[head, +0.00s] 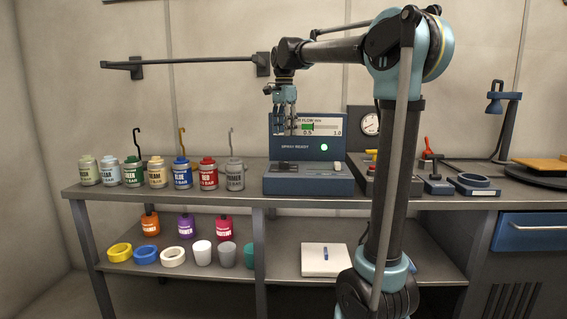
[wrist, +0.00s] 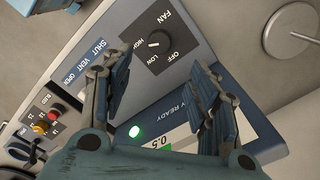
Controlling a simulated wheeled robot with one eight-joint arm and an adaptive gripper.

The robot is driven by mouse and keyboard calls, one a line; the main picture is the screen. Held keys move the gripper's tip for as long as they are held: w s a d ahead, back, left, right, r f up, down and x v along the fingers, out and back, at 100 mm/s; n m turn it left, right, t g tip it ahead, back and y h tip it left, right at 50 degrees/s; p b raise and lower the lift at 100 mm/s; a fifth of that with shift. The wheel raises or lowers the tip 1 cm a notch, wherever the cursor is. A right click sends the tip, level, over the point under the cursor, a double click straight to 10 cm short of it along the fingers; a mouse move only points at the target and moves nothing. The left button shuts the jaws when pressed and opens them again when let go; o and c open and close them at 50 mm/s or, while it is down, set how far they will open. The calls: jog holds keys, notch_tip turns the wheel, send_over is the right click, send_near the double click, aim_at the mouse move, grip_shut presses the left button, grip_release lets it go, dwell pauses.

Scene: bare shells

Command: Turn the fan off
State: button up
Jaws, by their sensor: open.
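The black round fan knob (wrist: 159,41) sits on a grey panel marked FAN, HIGH, LOW and OFF in the wrist view. A pale mark on the knob lies on its HIGH/LOW side, but I cannot tell exactly which setting it marks. My gripper (wrist: 162,68) is open and empty, its two fingers either side of the view below the knob, apart from it. In the head view my gripper (head: 284,110) hangs in front of the upright face of the blue-grey console (head: 310,183). I cannot make out the knob clearly there.
A green lamp (head: 324,147) glows on the console beside SPRAY READY. Several paint cans (head: 182,174) stand left of the console. A control box with coloured buttons (wrist: 42,127) is close by. A wall rail (head: 190,60) runs at the upper left.

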aim_at(284, 162)
notch_tip(284, 162, down, 12)
jog(key=shift+f, duration=0.2)
dwell(0.4)
jog(key=c, duration=1.1)
